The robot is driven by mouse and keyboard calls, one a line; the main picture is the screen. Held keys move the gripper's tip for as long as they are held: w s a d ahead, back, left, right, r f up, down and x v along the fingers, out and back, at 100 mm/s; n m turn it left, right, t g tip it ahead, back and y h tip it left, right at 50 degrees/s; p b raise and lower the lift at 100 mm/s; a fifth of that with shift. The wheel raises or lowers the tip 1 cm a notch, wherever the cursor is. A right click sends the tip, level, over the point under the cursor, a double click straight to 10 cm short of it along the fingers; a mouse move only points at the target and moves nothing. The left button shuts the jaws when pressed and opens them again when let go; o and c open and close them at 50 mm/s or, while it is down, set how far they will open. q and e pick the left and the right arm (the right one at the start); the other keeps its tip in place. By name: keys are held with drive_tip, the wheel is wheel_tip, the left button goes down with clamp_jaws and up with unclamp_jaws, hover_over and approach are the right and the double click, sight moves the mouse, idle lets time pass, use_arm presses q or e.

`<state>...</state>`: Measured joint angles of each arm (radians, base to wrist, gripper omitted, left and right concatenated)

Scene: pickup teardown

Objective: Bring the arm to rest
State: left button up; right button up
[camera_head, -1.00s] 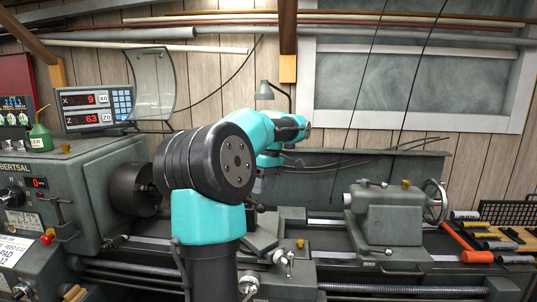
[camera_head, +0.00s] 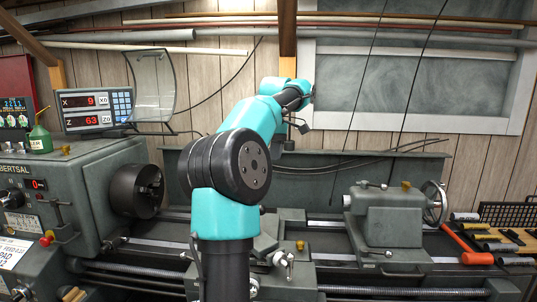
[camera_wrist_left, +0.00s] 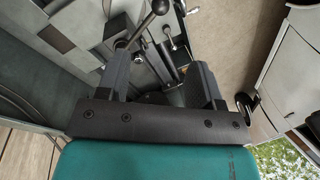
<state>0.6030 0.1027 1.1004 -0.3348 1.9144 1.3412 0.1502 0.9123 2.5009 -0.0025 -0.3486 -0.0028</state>
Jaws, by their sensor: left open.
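My teal and black arm (camera_head: 225,212) rises from the bottom middle of the head view, in front of the lathe. Its forearm reaches up and away to the right, with the wrist above the lathe bed. The jaws cannot be made out clearly there. In the left wrist view, my left gripper (camera_wrist_left: 161,82) is open, its two dark fingers wide apart with nothing held between them. Behind the fingers are grey machine parts and a lever with a black ball knob (camera_wrist_left: 160,7). My right gripper is in neither view.
The lathe's chuck (camera_head: 136,190) is left of my arm, and the tailstock (camera_head: 388,215) is right. A clear guard (camera_head: 154,85) stands behind the chuck. A cabinet (camera_wrist_left: 290,65) shows in the wrist view.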

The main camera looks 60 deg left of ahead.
use_arm(q)
drive_tip(key=w+d+f+m+t, duration=0.1)
drive_tip(key=w+d+f+m, duration=0.15)
drive_tip(key=w+f, duration=0.65)
drive_tip(key=w+d+f+m, duration=0.2)
drive_tip(key=w+f+m, duration=0.2)
drive_tip(key=w+f, duration=0.5)
drive_tip(key=w+d+f+m, duration=0.2)
drive_tip(key=d+f, duration=0.2)
drive_tip(key=f, duration=0.3)
drive_tip(key=w+d+f+m+h, duration=0.15)
drive_tip(key=d+f, duration=0.25)
drive_tip(key=f, duration=0.4)
drive_tip(key=w+d+f+m, duration=0.1)
drive_tip(key=w+d+f, duration=0.1)
drive_tip(key=d+f, duration=0.35)
drive_tip(key=s+d+f+m+t+h, duration=0.1)
drive_tip(key=s+d+f+m, duration=0.15)
drive_tip(key=d+f, duration=0.65)
drive_tip(key=s+d+f+m, duration=0.1)
drive_tip(key=d+f+m, duration=0.2)
drive_tip(key=d+f, duration=0.55)
drive_tip(key=s+d+f+m, duration=0.5)
drive_tip(key=s+d+f, duration=0.4)
drive_tip(key=s+d, duration=0.2)
drive_tip(key=s, duration=0.2)
drive_tip(key=shift+s+f+t, duration=0.3)
drive_tip(key=shift+s+t, duration=0.05)
drive_tip(key=shift+t, duration=0.05)
